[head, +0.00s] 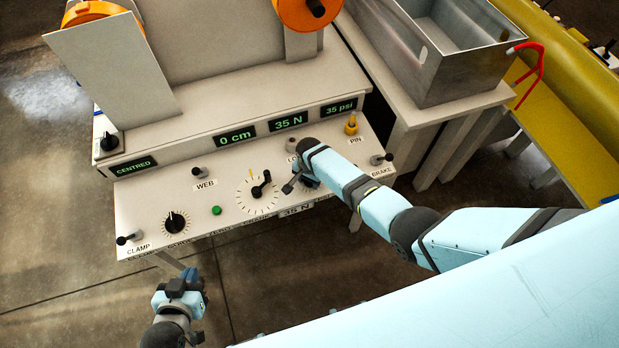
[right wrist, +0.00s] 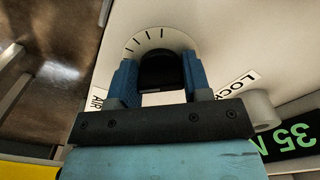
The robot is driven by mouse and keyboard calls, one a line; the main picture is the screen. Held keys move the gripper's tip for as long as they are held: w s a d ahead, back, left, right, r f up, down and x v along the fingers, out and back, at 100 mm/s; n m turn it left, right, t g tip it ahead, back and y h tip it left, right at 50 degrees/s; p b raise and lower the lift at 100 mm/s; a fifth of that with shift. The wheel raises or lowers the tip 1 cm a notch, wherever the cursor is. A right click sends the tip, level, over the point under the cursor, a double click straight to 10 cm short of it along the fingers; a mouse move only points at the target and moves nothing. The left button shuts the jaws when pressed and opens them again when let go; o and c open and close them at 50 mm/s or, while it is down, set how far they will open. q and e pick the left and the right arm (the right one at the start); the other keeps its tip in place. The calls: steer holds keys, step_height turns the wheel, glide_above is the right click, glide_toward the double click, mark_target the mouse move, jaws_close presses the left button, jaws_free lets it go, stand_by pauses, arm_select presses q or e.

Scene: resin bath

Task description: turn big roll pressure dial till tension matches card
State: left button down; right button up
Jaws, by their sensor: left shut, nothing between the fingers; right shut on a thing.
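My right gripper (head: 304,181) reaches the sloped panel just right of the large tension-style dial. In the right wrist view its blue fingers (right wrist: 158,85) are shut on a black dial knob (right wrist: 158,70) with a white ticked face, beside a partly hidden AIR label. In the head view my arm mostly hides this dial. The card (head: 296,210) on the panel's front edge reads 35 N. The tension display (head: 288,121) also reads 35 N, and the pressure display (head: 339,108) reads 35 psi. My left gripper (head: 188,279) is shut and empty, in front of the panel.
The large white dial (head: 258,188) has a black pointer and a yellow mark. Levers for WEB (head: 198,171), CLAMP (head: 128,238) and BRAKE (head: 381,158), a yellow PIN knob (head: 351,125) and a green button (head: 216,210) stand nearby. A metal bath (head: 455,70) is at right.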

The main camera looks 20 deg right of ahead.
steer(key=shift+w+r, duration=0.1)
steer(key=o, duration=0.9)
steer(key=shift+r, duration=0.5)
step_height(320, 180, up, 13)
steer(key=shift+f+p, duration=0.1)
steer(key=shift+p, duration=0.8)
